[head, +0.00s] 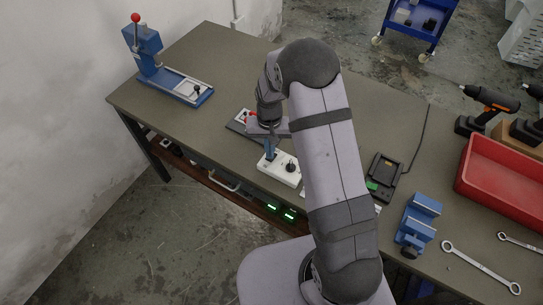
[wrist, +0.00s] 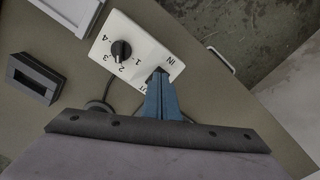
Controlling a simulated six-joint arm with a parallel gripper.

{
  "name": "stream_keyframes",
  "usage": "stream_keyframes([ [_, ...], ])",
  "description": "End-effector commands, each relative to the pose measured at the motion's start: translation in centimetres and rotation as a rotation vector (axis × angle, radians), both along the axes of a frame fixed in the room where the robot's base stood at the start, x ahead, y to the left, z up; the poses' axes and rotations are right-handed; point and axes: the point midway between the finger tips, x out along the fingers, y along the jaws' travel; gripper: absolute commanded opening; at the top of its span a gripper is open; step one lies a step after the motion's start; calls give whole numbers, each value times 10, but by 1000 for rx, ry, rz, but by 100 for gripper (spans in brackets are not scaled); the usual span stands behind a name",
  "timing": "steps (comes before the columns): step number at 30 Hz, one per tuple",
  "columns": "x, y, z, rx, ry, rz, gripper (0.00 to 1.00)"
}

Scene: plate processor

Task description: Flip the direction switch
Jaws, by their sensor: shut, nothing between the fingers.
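A white control box (head: 278,171) lies on the bench below my gripper. In the wrist view the box (wrist: 128,30) carries a black rotary knob (wrist: 121,50) with printed numbers. Beside the knob is an "IN" label and a partly covered second label. My gripper (head: 270,158) points down at the end of the box away from the knob. In the wrist view its blue fingers (wrist: 158,76) are together and empty, with the tips over the labelled area. They hide most of the direction switch there, so its position and any contact cannot be told.
A blue lever press (head: 150,55) stands at the far left. A charger-like black unit (head: 384,172), a blue vise (head: 417,220), wrenches (head: 480,266) and a red bin (head: 505,178) lie to the right. A small dark box (wrist: 33,78) sits left of the control box in the wrist view.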

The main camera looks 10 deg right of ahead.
Motion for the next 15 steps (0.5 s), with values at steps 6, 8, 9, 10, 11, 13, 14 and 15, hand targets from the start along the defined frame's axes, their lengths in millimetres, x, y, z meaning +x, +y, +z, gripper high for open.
stream_keyframes([
  [6,0,0,-4,0,0,0,0],
  [8,0,0,-4,0,0,0,0],
  [9,0,0,-5,0,0,0,0],
  [10,0,0,-5,0,0,0,0],
  [11,0,0,-6,0,0,0,0],
  [13,0,0,-7,0,0,0,0],
  [14,0,0,-7,0,0,0,0],
  [15,0,0,-8,0,0,0,0],
])
